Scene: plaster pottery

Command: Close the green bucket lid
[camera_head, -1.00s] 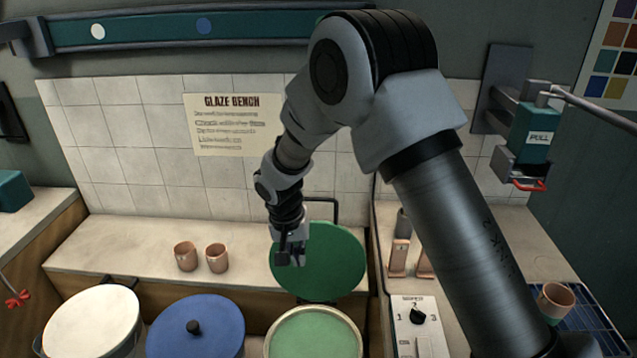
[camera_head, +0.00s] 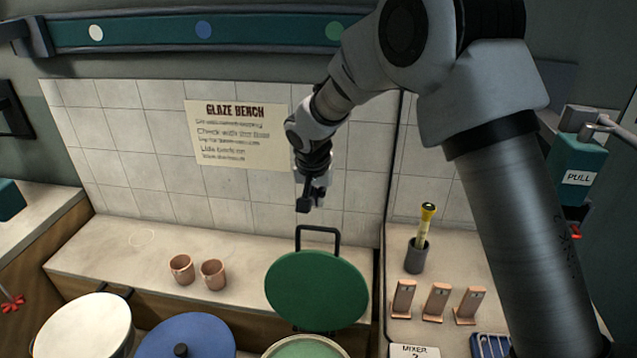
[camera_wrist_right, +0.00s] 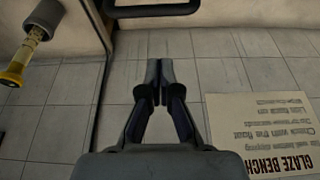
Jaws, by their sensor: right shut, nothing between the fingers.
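The green lid (camera_head: 316,290) stands raised behind the green bucket (camera_head: 305,347), whose open top shows pale green at the bottom edge of the head view. A dark handle (camera_head: 318,232) sticks up above the lid's top edge; a dark bar of it also shows at the top of the right wrist view (camera_wrist_right: 150,9). My right gripper (camera_head: 309,202) is above and behind the lid, near the tiled wall, apart from the lid and handle. Its fingers (camera_wrist_right: 157,72) are together and empty in the wrist view. My left gripper is not in view.
A white-lidded bucket (camera_head: 85,325) and a blue-lidded bucket (camera_head: 190,338) stand to the left. Two clay cups (camera_head: 198,272) sit on the ledge. At right are a dark holder with a yellow-topped tool (camera_head: 424,230) and several clay pieces (camera_head: 437,300).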

